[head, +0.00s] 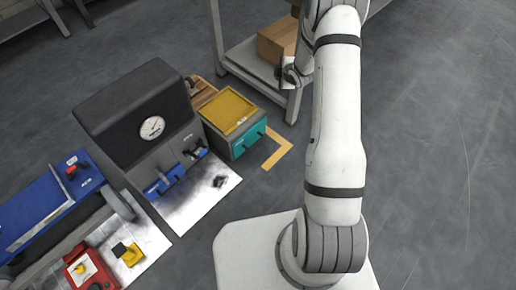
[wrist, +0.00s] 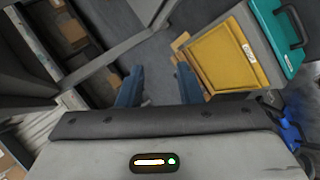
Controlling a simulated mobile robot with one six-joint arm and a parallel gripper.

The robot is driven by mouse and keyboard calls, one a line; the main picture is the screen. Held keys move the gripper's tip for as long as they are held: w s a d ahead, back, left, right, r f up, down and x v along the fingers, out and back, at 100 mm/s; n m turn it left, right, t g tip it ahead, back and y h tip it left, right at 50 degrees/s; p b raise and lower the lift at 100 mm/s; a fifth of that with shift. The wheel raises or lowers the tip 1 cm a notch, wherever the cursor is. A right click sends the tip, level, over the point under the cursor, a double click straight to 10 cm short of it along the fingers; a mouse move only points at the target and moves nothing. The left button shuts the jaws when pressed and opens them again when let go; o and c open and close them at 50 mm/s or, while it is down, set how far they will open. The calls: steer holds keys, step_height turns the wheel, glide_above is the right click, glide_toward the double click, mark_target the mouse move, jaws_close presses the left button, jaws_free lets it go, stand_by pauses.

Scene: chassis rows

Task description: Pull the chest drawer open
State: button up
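The chest (head: 228,110) is a small grey box with a yellow top, standing on the floor left of my arm in the head view. Its teal drawer front (head: 248,140) faces the lower right and looks flush with the body. In the wrist view the chest's yellow top (wrist: 225,58) is at the upper right, with the teal drawer front (wrist: 272,38) and its dark handle (wrist: 292,27) beyond it. My gripper (wrist: 158,85) shows two blue fingers spread apart with nothing between them. It is apart from the handle, to its left in the wrist view.
A dark machine with a gauge (head: 152,127) stands left of the chest. A grey shelf rack (head: 250,60) with a cardboard box (head: 277,40) stands behind it. A yellow floor corner mark (head: 278,152) lies by the drawer front. The floor right of my arm is clear.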

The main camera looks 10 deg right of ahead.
step_height(320, 180, down, 14)
steer(key=n+y+b, duration=0.2)
steer(key=n+b, duration=0.1)
steer(key=b, duration=0.1)
steer(key=n+t+y+b, duration=0.3)
steer(key=n+y+b, duration=0.25)
steer(key=b, duration=0.35)
glide_toward(257, 143)
steer(key=f+x, duration=0.1)
steer(key=x, duration=0.3)
steer(key=b+x, duration=0.2)
steer(key=x, duration=0.4)
steer(key=shift+r+b, duration=0.15)
steer(key=shift+b, duration=0.25)
steer(key=shift+w+a, duration=0.15)
steer(key=shift+w, duration=0.15)
steer(key=shift+c, duration=0.3)
jaws_close()
